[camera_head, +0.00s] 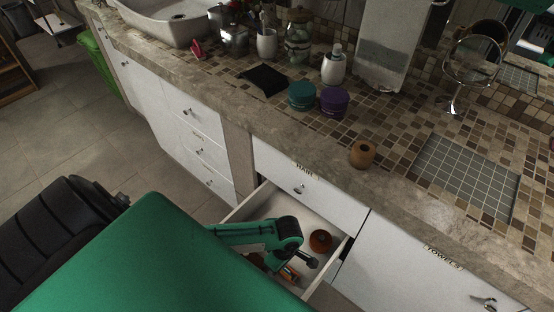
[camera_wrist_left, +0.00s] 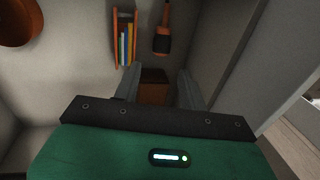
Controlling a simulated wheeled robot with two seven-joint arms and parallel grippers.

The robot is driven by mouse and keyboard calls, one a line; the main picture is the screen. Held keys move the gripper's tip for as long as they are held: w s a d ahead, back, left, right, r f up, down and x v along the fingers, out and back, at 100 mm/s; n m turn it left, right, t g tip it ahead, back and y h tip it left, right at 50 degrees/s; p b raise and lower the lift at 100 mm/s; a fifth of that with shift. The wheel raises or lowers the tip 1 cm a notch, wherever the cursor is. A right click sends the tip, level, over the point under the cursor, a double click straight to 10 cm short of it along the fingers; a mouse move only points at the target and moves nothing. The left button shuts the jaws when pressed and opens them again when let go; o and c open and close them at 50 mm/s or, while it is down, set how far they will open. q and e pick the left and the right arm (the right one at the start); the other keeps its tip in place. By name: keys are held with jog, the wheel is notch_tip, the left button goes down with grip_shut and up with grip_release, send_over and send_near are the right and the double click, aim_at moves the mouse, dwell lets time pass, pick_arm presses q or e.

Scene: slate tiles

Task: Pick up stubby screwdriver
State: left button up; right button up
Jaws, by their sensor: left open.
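The stubby screwdriver (camera_wrist_left: 162,38), with an orange shaft end and a dark, thick grip, appears to be the item lying on the drawer floor at the top of the left wrist view. My left gripper (camera_wrist_left: 158,86) is open, its two fingers pointing toward a brown block (camera_wrist_left: 153,90) that shows between them. The screwdriver lies beyond the fingertips, apart from them. In the head view my left arm reaches down into the open drawer (camera_head: 335,265), and its fingertips cannot be made out. My right gripper is not in view.
An orange holder with coloured strips (camera_wrist_left: 125,40) lies left of the screwdriver. A round brown item (camera_head: 320,240) sits in the drawer near its right wall. The drawer walls are close on both sides. A wooden ring (camera_head: 362,154) and jars (camera_head: 333,103) stand on the counter.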

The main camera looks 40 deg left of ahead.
pick_arm(q)
jog(key=f, duration=0.2)
jog(key=s+f, duration=0.1)
jog(key=f, duration=0.2)
jog(key=shift+b, duration=0.35)
jog(key=shift+s+f+b, duration=0.15)
jog(key=shift+s+f, duration=0.1)
jog(key=shift+f, duration=0.6)
jog(key=shift+s+f+b, duration=0.2)
jog(key=shift+f, duration=0.7)
jog(key=shift+s+f+b, duration=0.15)
jog(key=shift+s+f, duration=0.1)
jog(key=shift+f, duration=0.6)
jog(key=c, duration=0.8)
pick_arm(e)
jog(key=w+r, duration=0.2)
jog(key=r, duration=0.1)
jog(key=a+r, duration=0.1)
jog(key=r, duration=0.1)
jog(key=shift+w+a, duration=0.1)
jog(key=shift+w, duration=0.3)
